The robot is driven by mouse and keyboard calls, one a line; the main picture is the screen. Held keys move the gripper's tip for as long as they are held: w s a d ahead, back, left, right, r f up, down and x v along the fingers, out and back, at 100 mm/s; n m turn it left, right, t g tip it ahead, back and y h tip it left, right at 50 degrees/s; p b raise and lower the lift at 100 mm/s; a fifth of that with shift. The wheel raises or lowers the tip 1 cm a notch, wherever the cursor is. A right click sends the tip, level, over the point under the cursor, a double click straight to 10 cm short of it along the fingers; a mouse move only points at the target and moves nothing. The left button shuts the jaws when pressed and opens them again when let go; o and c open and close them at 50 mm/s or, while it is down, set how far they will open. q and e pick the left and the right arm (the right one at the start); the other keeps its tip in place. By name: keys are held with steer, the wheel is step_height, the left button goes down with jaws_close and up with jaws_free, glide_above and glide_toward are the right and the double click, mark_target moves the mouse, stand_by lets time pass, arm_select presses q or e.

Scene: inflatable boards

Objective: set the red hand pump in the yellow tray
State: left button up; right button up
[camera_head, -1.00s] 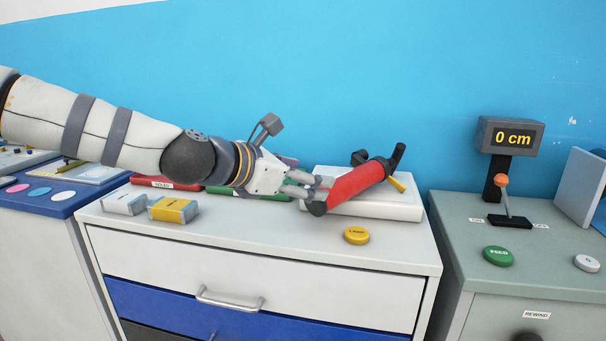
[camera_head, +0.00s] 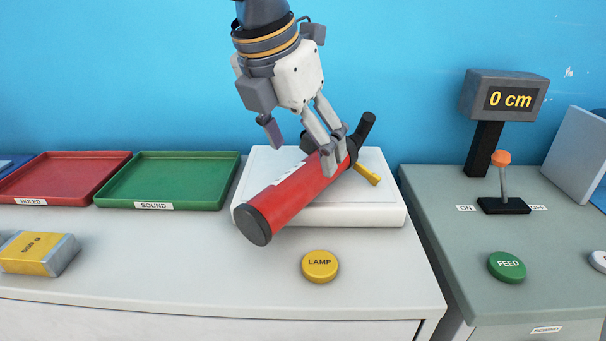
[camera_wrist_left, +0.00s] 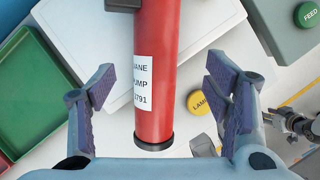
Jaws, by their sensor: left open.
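The red hand pump (camera_head: 302,190), with black ends and a white label, lies slanted across a white slab (camera_head: 379,209) on the counter. Its black handle end points to the back right. My left gripper (camera_head: 303,150) reaches down from above at the pump's upper part, with its fingers open. In the left wrist view the pump (camera_wrist_left: 158,50) lies between the two spread purple-padded fingers of the gripper (camera_wrist_left: 155,95), with gaps on both sides.
A red tray (camera_head: 60,179) marked HOLED and a green tray (camera_head: 168,181) marked SOUND stand empty to the left. A yellow-and-grey block (camera_head: 36,253) is at front left. A yellow LAMP button (camera_head: 320,266) sits before the slab. A lever (camera_head: 503,181) and display (camera_head: 505,97) stand on the right.

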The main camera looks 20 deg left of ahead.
mark_target(301, 168)
arm_select(q)
steer(key=x, duration=0.4)
steer(key=a+x, duration=0.1)
steer(key=x, duration=0.2)
steer(key=shift+s+f, duration=0.15)
steer(key=shift+s, duration=0.25)
jaws_close()
